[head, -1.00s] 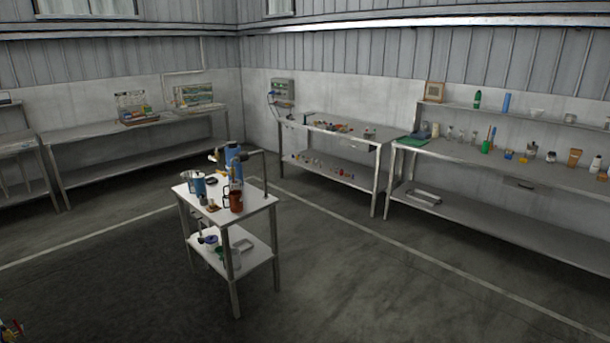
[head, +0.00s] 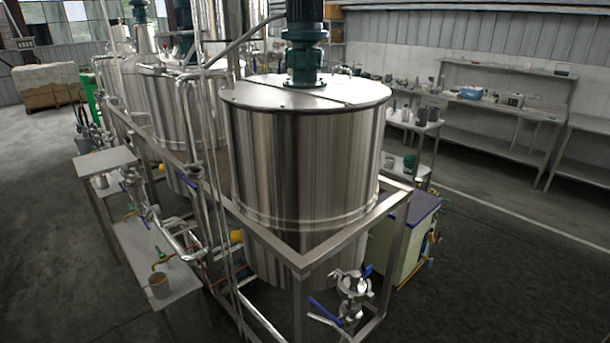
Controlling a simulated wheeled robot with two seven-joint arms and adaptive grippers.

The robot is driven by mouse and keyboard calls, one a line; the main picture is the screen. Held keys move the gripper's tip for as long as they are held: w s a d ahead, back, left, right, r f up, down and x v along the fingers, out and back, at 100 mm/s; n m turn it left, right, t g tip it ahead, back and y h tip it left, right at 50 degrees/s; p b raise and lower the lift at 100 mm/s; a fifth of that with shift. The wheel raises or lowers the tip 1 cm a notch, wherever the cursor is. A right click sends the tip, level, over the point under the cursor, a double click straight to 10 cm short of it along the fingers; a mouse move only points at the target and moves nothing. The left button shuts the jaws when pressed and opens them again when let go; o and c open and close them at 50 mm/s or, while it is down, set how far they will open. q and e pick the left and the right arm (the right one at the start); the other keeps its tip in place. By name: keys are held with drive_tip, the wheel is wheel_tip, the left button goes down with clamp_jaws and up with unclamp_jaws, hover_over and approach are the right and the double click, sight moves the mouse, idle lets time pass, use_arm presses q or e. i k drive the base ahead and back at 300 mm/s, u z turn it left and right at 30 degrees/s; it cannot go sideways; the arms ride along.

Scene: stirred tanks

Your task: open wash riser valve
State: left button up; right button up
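A large steel stirred tank (head: 305,165) with a green motor (head: 304,52) on its lid stands in the middle. Below its front corner is a steel valve assembly (head: 352,287) with a blue lever (head: 324,311). To the left, steel riser pipes (head: 208,150) run up beside the tank. Among the lower pipes are a blue handle (head: 188,181), another blue handle (head: 143,222) and a small brass valve (head: 162,258). I cannot tell which of these is the wash riser valve, or whether it is open or shut. Neither of my grippers is in view.
A steel frame (head: 299,285) surrounds the tank. A low bench (head: 150,245) with a metal cup (head: 158,285) stands at the left. A cabinet (head: 408,235) with pipework is right of the tank. Wall benches (head: 500,108) line the back right. Floor is open at lower right and far left.

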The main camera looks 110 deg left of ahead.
sight(189, 182)
drive_tip(key=u, duration=4.55)
drive_tip(key=i, duration=0.9)
